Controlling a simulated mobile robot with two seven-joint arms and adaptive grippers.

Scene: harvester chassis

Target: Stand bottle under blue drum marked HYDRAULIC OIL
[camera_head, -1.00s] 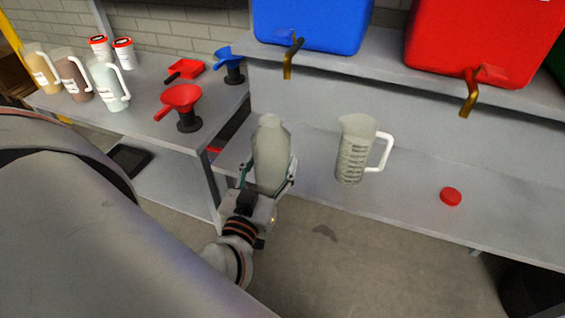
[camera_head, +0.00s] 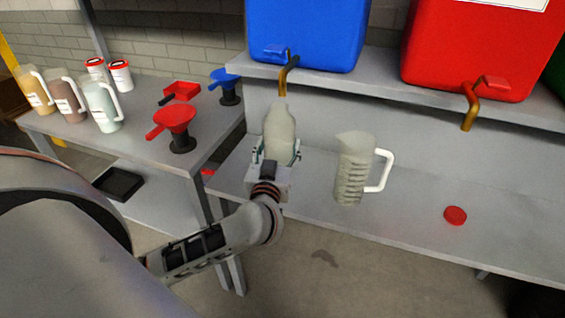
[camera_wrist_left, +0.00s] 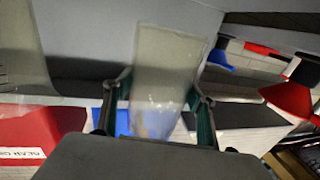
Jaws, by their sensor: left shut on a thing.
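The blue drum (camera_head: 305,35) stands on the raised shelf in the head view. Its brass spout (camera_head: 286,78) points down; its label is not visible. My left gripper (camera_head: 277,155) is shut on a pale translucent bottle (camera_head: 280,130), held upright above the lower bench. The bottle's neck shows just below the spout's end in the head view; the depth between them is hard to tell. In the left wrist view the bottle (camera_wrist_left: 165,75) sits between the two fingers (camera_wrist_left: 157,108). My right gripper is not in view.
A measuring jug (camera_head: 352,172) stands right of the bottle on the lower bench (camera_head: 420,205), with a red cap (camera_head: 455,215) farther right. A red drum (camera_head: 470,50) stands beside the blue one. The left table holds red (camera_head: 175,122) and blue (camera_head: 226,80) funnels and several jugs.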

